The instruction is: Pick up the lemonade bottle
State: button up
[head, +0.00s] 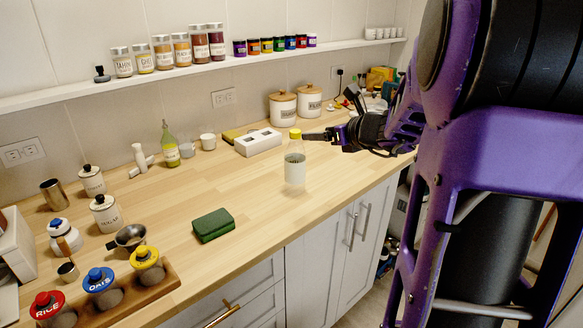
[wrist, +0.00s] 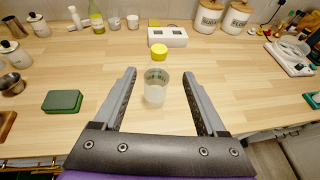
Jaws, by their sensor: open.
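The lemonade bottle (head: 295,165), clear with a yellow cap and pale contents, stands upright on the wooden counter near its front edge. In the wrist view the bottle (wrist: 156,88) shows between and slightly beyond the fingertips, its yellow cap toward the top of the picture. My gripper (wrist: 156,75) is open and empty, one finger on each side of the bottle's line. In the head view my gripper (head: 318,138) reaches in from the right, with its fingers close to the bottle's upper part. I cannot tell whether either finger touches it.
A green sponge (head: 213,225) lies to the left of the bottle. A white box (head: 258,142) and a green-yellow bottle (head: 170,147) stand behind. Lidded canisters (head: 283,108) are at the back. A wooden rack (head: 145,290) of jars sits front left. The counter around the bottle is clear.

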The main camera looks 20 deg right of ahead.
aim_at(299, 134)
jog(key=x, duration=0.9)
jog(key=shift+w+a+f, duration=0.1)
jog(key=shift+w+f, duration=0.1)
jog(key=shift+w, duration=0.15)
jog(key=shift+x, duration=2.75)
jog(key=shift+a+r, duration=0.1)
grip_shut()
